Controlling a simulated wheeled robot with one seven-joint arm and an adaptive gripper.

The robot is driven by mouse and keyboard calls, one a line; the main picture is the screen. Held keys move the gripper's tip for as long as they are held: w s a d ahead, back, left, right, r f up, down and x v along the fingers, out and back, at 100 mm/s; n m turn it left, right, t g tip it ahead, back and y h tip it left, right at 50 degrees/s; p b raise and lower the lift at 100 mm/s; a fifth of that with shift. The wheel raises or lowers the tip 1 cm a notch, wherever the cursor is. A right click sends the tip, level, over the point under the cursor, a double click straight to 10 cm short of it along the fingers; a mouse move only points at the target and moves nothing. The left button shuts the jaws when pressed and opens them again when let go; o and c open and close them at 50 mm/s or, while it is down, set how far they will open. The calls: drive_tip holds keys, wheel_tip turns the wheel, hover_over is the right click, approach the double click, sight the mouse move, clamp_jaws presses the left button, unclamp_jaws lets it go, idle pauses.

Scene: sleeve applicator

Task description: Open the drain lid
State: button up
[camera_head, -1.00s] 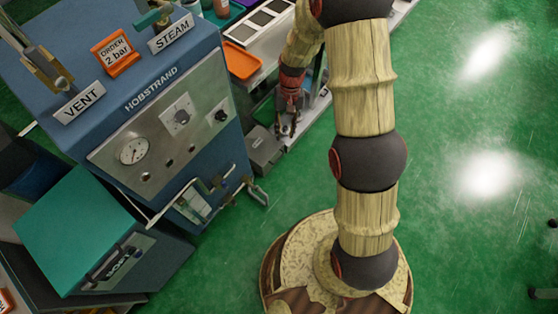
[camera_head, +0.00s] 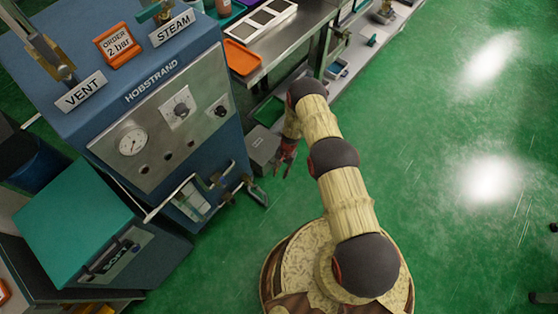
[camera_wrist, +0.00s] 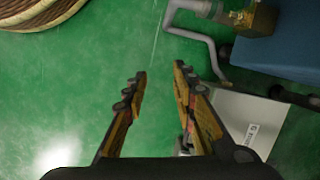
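The grey drain box (camera_head: 264,148) stands on the green floor beside the blue machine, with its flat top lid closed as far as I can see. In the wrist view its pale lid (camera_wrist: 235,112) carries a small label and lies at the lower right, partly behind my right finger. My gripper (camera_wrist: 160,72) is open and empty, its fingers pointing past the box's left side over bare floor. In the head view my gripper (camera_head: 285,164) hangs just right of the box; its fingers are small there, and I cannot tell if it touches the box.
The blue Hobstrand machine (camera_head: 210,75) stands left of the box. A grey bent pipe (camera_wrist: 205,42) and a brass valve (camera_wrist: 256,18) stick out near the box. A steel bench (camera_head: 285,45) runs behind. Green floor (camera_head: 460,130) is open to the right.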

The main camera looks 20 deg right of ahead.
drive_tip(key=w+d+f+m+t+h, duration=0.1)
drive_tip(key=w+d+f+m+t, duration=0.1)
drive_tip(key=w, duration=0.4)
drive_tip(key=w+d+f+m+t, duration=0.1)
drive_tip(key=w+t, duration=0.1)
drive_tip(key=w, duration=0.4)
drive_tip(key=b+x, duration=0.4)
drive_tip(key=x, duration=0.3)
drive_tip(key=shift+s+d+f, duration=0.1)
drive_tip(key=shift+f, duration=0.05)
drive_tip(key=shift+c, duration=0.2)
clamp_jaws()
